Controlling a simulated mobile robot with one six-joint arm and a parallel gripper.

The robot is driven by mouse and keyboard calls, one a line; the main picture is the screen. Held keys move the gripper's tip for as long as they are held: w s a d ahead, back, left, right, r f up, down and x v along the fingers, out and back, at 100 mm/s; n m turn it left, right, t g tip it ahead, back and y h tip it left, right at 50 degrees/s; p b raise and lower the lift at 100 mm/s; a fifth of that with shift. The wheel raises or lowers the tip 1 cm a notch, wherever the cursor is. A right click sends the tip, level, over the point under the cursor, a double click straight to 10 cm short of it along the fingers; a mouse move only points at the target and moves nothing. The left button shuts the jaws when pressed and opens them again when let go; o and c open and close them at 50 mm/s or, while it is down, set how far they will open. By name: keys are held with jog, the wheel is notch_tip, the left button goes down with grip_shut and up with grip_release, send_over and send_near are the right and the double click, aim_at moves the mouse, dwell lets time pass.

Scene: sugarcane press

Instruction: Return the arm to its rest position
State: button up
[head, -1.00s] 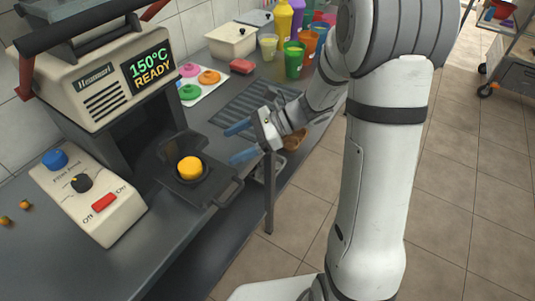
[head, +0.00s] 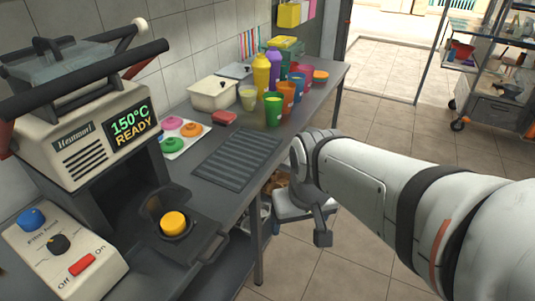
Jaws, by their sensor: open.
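My arm reaches in from the right edge in the head view, with its wrist bent down beside the counter's front edge. My gripper (head: 318,222) hangs below the wrist, open, with nothing seen in it. It is off the counter, over the floor side. Its fingertips are partly hidden and hard to make out.
The press (head: 85,140) reads 150°C READY. A yellow disc (head: 173,222) sits in its dark tray (head: 205,243). The counter (head: 222,120) holds a ribbed mat (head: 237,160), colored cups (head: 273,108) and a cream box (head: 213,93). Tiled floor (head: 375,265) is open below my arm; a shelf cart (head: 500,105) stands far right.

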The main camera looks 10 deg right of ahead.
notch_tip(320, 180, up, 6)
jog(key=p, duration=0.5)
jog(key=shift+s+f, duration=0.15)
jog(key=shift+f, duration=0.1)
